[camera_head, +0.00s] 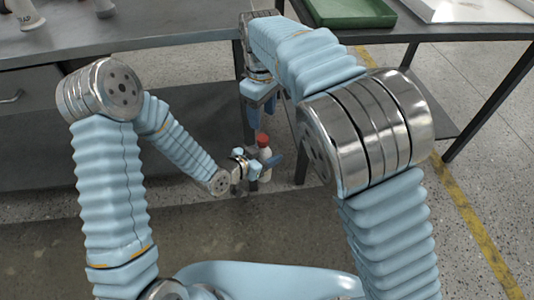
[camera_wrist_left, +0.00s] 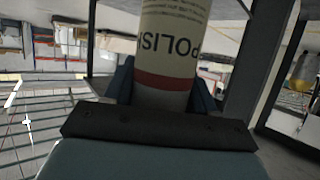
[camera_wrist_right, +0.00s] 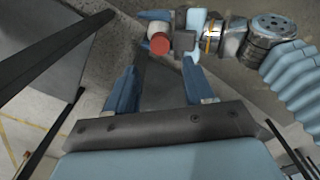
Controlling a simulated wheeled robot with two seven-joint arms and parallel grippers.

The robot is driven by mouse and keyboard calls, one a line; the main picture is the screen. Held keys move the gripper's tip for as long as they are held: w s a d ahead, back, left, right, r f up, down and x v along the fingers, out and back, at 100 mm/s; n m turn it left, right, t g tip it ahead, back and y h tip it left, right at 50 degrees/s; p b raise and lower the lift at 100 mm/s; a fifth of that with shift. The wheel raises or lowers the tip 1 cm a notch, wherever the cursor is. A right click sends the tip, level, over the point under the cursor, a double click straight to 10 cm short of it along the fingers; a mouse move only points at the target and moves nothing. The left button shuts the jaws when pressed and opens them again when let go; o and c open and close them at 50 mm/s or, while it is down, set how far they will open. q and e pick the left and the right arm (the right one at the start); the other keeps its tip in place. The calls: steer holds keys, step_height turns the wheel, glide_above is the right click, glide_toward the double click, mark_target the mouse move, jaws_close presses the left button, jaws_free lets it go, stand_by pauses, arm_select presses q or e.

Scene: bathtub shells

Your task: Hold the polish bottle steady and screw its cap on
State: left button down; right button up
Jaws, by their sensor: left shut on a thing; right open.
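The polish bottle (camera_head: 265,155) is white with a red top and stands upright in my left gripper (camera_head: 264,167). In the left wrist view the bottle (camera_wrist_left: 172,40) sits between both fingers, with its POLISH label and a red band showing. The red cap (camera_head: 262,139) is at the bottle's top; whether it is tight cannot be told. My right gripper (camera_head: 261,112) points down above the cap, open and empty. In the right wrist view the cap (camera_wrist_right: 159,43) lies beyond the open fingers, apart from them, toward the upper left.
A grey table (camera_head: 140,42) stands behind my arms, with a green tray (camera_head: 345,12) and a white panel (camera_head: 470,10) on tables at the back right. A table leg (camera_head: 300,150) stands close to the right of the bottle. Speckled floor is open at the right.

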mark_target(263, 138)
steer(key=shift+f, duration=4.05)
jaws_close()
steer(key=m, duration=0.8)
steer(key=shift+m, duration=0.3)
steer(key=shift+o, duration=0.7)
jaws_free()
